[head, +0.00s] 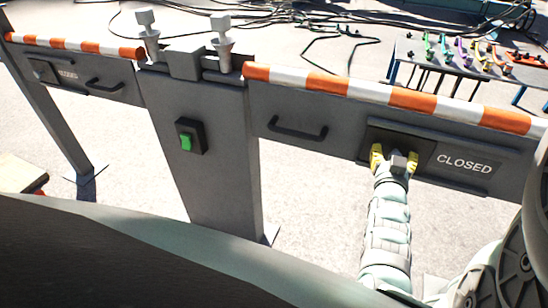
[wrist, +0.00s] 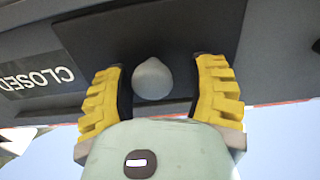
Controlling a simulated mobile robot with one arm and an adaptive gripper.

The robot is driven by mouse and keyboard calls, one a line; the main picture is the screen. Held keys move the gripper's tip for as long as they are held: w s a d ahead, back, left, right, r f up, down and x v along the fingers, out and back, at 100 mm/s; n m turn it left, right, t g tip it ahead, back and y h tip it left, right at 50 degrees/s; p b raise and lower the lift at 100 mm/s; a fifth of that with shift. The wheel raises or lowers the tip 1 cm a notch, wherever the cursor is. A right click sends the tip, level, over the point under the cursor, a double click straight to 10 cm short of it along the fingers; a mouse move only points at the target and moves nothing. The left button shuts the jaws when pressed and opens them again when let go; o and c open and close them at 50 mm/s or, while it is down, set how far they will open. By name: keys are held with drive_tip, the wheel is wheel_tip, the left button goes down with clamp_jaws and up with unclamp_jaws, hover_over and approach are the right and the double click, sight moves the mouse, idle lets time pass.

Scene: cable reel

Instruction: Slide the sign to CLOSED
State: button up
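The sign with the word CLOSED (head: 464,164) is on the grey right-hand barrier panel; the word is uncovered. It also shows, turned upside down, in the wrist view (wrist: 38,79). A dark plate (head: 378,131) is beside the word on its left, and fills the middle of the wrist view (wrist: 150,30). A round grey knob (wrist: 152,78) sticks out from this plate. My gripper (head: 392,157) is at the plate, its yellow fingers on either side of the knob (wrist: 160,88). Gaps show between the knob and both fingers. The gripper's exact depth along the knob is unclear.
A handle (head: 298,129) is on the same panel, left of my gripper. A grey post (head: 208,175) with a green switch (head: 186,141) stands further left, with another signed panel (head: 115,88) beyond. A table of colourful items (head: 470,58) and cables lie behind.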

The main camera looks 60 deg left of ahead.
drive_tip(key=shift+o, duration=0.4)
drive_tip(key=v, duration=1.2)
drive_tip(key=shift+r, duration=0.1)
